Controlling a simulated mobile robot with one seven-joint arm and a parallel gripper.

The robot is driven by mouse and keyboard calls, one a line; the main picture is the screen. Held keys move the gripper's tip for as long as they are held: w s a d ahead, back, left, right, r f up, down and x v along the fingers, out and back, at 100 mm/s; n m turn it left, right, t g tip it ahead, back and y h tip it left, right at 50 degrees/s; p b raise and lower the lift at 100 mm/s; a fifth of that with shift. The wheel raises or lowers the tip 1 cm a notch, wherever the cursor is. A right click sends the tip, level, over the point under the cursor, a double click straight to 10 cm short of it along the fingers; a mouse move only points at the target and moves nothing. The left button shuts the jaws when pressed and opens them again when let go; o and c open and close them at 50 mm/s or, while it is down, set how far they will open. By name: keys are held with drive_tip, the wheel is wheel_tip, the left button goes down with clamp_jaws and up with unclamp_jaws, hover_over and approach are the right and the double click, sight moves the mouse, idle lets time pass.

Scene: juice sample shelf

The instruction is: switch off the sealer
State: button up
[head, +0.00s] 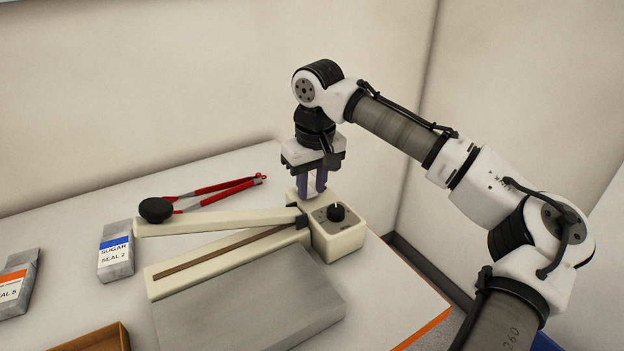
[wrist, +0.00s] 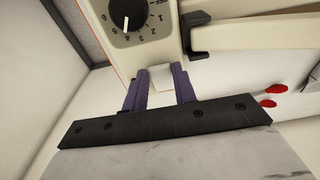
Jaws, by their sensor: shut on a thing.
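The sealer (head: 345,236) is a cream box with a long pale arm raised at a slant over its base. On its top is a black dial knob (head: 336,212), which also shows in the wrist view (wrist: 117,14). Its white pointer is turned toward the middle numbers, away from the OFF mark. My gripper (head: 312,190) points down at the back side of the sealer's box. In the wrist view its purple fingers (wrist: 160,82) are closed on a small pale block (wrist: 162,77) beside the box. The fingertips are partly hidden in the head view.
Red tongs (head: 222,187) lie behind the sealer arm, whose far end has a black knob (head: 156,210). A sugar packet (head: 115,258), another packet (head: 17,284) and a brown tray (head: 95,340) are at left. A grey plate (head: 250,310) lies in front. Walls stand close behind.

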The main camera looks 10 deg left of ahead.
drive_tip(key=o, duration=1)
drive_tip(key=shift+r, duration=0.1)
wheel_tip(320, 180, up, 14)
drive_tip(key=s+d, duration=0.1)
drive_tip(key=shift+f+b, duration=0.2)
drive_tip(key=shift+b, duration=0.2)
